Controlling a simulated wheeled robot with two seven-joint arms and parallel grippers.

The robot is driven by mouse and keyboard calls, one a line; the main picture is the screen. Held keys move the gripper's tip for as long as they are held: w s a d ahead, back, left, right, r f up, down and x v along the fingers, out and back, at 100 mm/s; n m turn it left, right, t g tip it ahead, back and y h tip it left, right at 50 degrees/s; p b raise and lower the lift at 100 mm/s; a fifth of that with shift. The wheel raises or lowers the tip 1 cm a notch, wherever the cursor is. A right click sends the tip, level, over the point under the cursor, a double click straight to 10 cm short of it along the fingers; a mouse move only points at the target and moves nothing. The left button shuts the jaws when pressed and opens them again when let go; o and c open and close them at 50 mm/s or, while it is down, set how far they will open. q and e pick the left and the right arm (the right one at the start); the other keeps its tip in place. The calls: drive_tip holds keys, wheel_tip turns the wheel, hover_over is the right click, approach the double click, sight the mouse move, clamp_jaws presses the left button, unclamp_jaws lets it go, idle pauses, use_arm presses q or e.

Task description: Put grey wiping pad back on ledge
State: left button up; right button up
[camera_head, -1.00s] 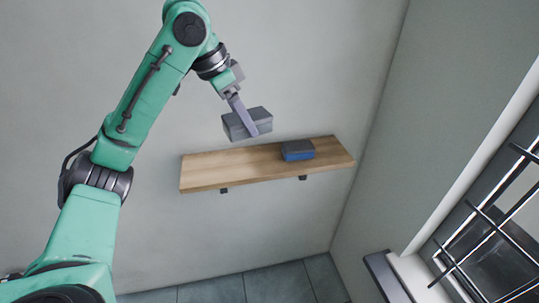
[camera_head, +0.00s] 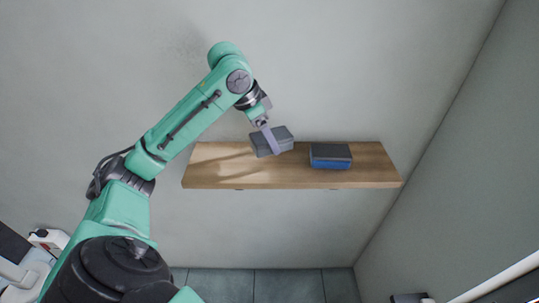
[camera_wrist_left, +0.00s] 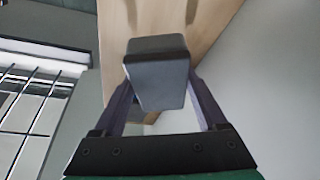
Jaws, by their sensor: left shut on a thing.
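The grey wiping pad (camera_head: 283,138) is a dark grey block held in my left gripper (camera_head: 271,140). In the head view it appears over the left-middle part of the wooden ledge (camera_head: 217,168), slightly tilted; whether it touches the ledge I cannot tell. In the left wrist view the pad (camera_wrist_left: 160,75) sits between the two fingers of the left gripper (camera_wrist_left: 160,100), with the ledge (camera_wrist_left: 205,22) behind it. My right gripper is not in view.
A blue block with a dark grey top (camera_head: 330,156) lies on the ledge, right of the held pad. The ledge's left part and right end are clear. A side wall (camera_head: 460,190) stands to the right.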

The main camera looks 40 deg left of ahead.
sight(268, 150)
use_arm(q)
wheel_tip(268, 150, down, 3)
drive_tip(key=shift+s, duration=0.15)
drive_tip(key=shift+s+f, duration=0.1)
drive_tip(key=shift+f, duration=0.4)
drive_tip(key=o, duration=1.3)
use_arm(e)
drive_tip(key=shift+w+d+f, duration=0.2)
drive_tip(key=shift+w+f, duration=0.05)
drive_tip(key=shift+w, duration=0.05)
use_arm(q)
drive_tip(key=v, duration=1.2)
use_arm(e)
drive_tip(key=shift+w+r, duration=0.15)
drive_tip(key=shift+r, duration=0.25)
